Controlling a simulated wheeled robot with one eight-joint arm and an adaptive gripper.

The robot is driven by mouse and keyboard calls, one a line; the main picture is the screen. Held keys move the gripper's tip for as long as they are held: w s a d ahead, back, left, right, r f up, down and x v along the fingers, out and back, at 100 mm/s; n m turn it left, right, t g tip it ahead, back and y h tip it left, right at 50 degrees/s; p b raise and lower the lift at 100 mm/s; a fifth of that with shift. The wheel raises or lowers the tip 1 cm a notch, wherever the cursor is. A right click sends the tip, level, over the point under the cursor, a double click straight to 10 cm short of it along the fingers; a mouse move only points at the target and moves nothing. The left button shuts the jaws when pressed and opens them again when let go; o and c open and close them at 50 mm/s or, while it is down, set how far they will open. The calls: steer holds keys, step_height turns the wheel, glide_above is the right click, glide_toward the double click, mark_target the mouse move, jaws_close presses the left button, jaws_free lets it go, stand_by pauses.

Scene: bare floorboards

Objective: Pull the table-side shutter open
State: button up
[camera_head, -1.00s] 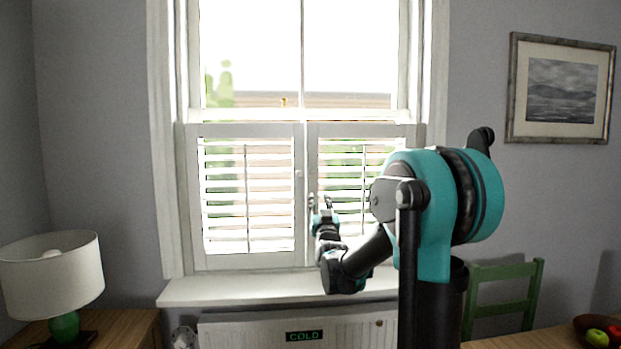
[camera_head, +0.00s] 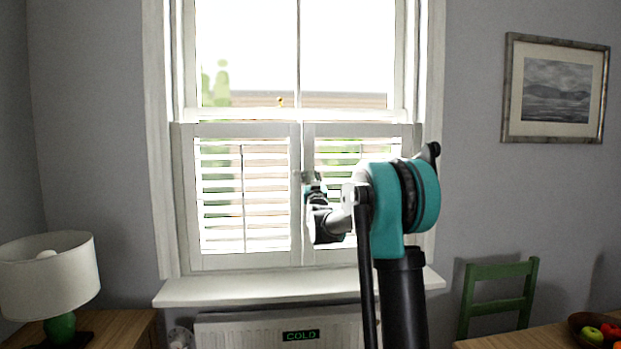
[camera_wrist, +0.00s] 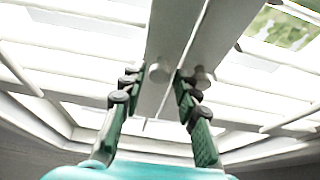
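The table-side shutter (camera_head: 345,146) is the right white louvred panel in the head view. It looks closed, edge to edge with the left shutter (camera_head: 200,215). My gripper (camera_head: 312,178) is up at the meeting stiles, partly hiding the right panel. In the wrist view my gripper (camera_wrist: 159,76) is open, its fingers spread below two round knobs. The left knob (camera_wrist: 153,72) appears between the fingertips; the right knob (camera_wrist: 201,77) appears just outside the right fingertip. I cannot tell whether a finger touches either knob.
A white sill (camera_head: 230,289) and radiator (camera_head: 240,333) are below the window. A lamp (camera_head: 50,275) stands at lower left. A green chair (camera_head: 500,270) and a table (camera_head: 490,343) with a fruit bowl (camera_head: 580,322) are at lower right. Bare wall lies between window and picture (camera_head: 555,88).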

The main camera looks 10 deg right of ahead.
steer(key=shift+w, duration=0.1)
jaws_close()
stand_by(0.4)
